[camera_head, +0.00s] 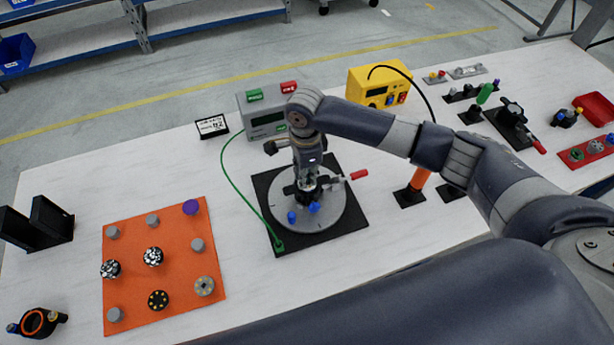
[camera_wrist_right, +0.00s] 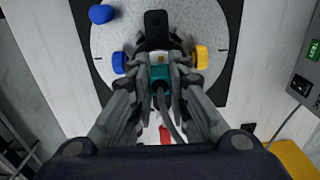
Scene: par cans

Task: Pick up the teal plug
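The teal plug (camera_wrist_right: 160,73) shows in the right wrist view between my right fingers, with a dark cable running from it toward the camera. My right gripper (camera_wrist_right: 161,66) has a finger against each side of it. In the head view my right gripper (camera_head: 308,188) points down over a round grey disc (camera_head: 335,222) on a black square base (camera_head: 262,187); there the plug is hidden behind the gripper. I cannot tell whether the plug still touches the fixture below. My left gripper is not in view.
Blue knobs (camera_head: 292,217) and a red-handled clamp (camera_head: 358,175) crowd the disc; a yellow knob (camera_wrist_right: 201,54) is close to my fingers. A green cable (camera_head: 240,190) runs to the base's corner. A grey box (camera_head: 262,106) and yellow box (camera_head: 374,88) stand behind. An orange board (camera_head: 180,262) lies left.

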